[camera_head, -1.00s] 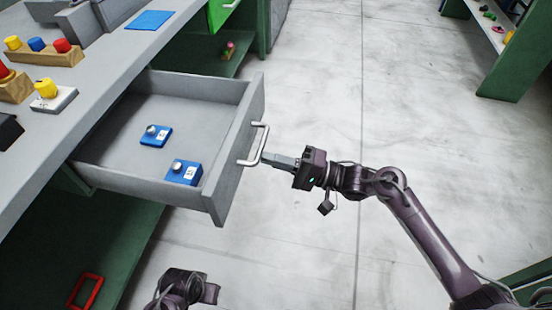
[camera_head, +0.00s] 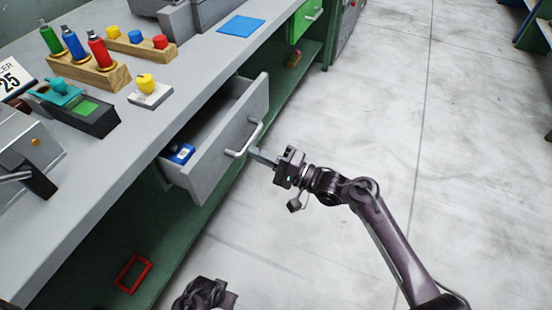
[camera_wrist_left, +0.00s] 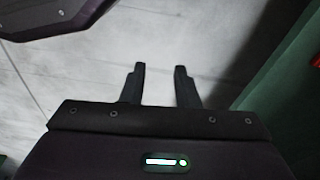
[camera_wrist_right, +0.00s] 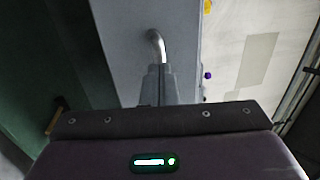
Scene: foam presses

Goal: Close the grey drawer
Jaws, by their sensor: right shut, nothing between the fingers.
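The grey drawer (camera_head: 215,155) sticks partly out from under the grey worktop in the head view, with a blue box (camera_head: 181,153) inside near its front. Its silver handle (camera_head: 247,139) is on the front panel and also shows in the right wrist view (camera_wrist_right: 157,44). My right gripper (camera_head: 262,156) is shut and empty, its fingertips at the drawer front beside the handle; whether they touch is hard to tell. In the right wrist view the shut fingers (camera_wrist_right: 158,84) point at the handle. My left gripper (camera_wrist_left: 160,84) is open and empty, over the floor.
The worktop (camera_head: 190,95) holds a wooden block with coloured bottles (camera_head: 82,68), a yellow-knobbed box (camera_head: 149,91) and a blue mat (camera_head: 241,26). A green drawer (camera_head: 304,20) is farther back. A red frame (camera_head: 133,274) lies on the lower shelf. Floor on the right is clear.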

